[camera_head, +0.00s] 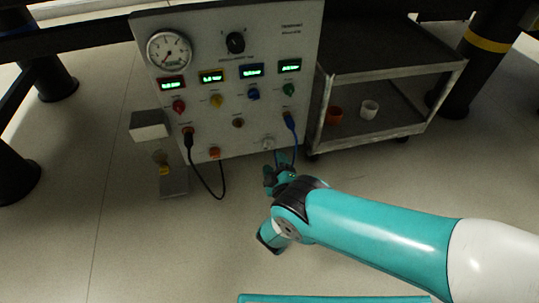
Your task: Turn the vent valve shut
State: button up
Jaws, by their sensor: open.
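An upright light grey control panel (265,75) stands at the back, with a round gauge, a black knob (235,42) and several coloured knobs on its face. A small pale knob-like fitting (268,143) sits low on the right of the panel. I cannot read labels to tell which fitting is the vent valve. My gripper (278,160) is open just below and in front of this pale fitting. Its fingers are dark and small here, and I cannot tell whether they touch the fitting.
A metal cart (390,65) with an orange cup (334,115) and a white cup (369,109) stands right of the panel. The floor in front is clear.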

aim_at(270, 147)
jog(key=b+x, duration=0.5)
jog(key=x, duration=0.1)
jog(key=shift+w+f, duration=0.2)
jog(key=shift+w+a+r, duration=0.15)
jog(key=shift+w+a, duration=0.05)
jog(key=shift+w, duration=0.4)
jog(key=c, duration=0.9)
